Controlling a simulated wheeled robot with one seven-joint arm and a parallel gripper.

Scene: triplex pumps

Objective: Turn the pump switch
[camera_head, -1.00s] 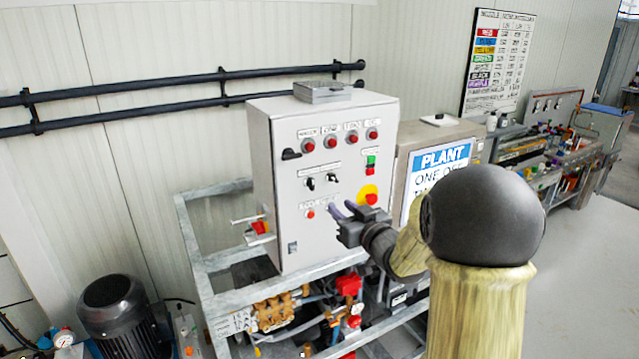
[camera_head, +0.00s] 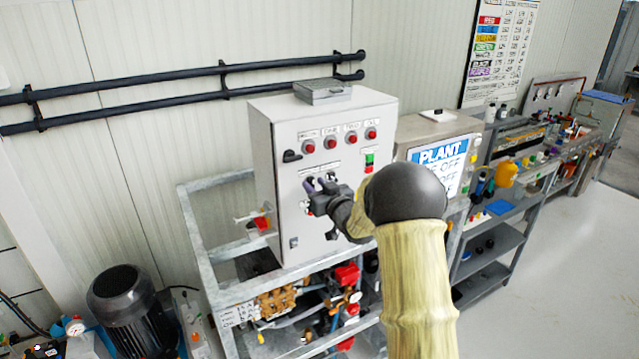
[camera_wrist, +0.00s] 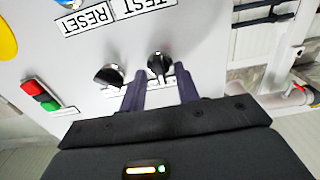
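The pump switches are black rotary knobs on the front of a light grey control cabinet (camera_head: 287,218). In the wrist view, one black knob (camera_wrist: 160,65) lies between the fingertips of my gripper (camera_wrist: 160,76). The fingers are open, with a gap on each side of this knob. A second black knob (camera_wrist: 109,75) is just left of the left finger. In the head view, my gripper (camera_head: 317,185) is at the middle of the cabinet front and mostly hides both knobs. Whether a fingertip touches the panel cannot be told.
Red buttons (camera_head: 331,143) run above, and a green and red button pair (camera_head: 369,162) is at the right. A metal frame (camera_head: 207,262) with pump parts is below. A black motor (camera_head: 130,305) stands at lower left; a shelved bench (camera_head: 495,262) is at right.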

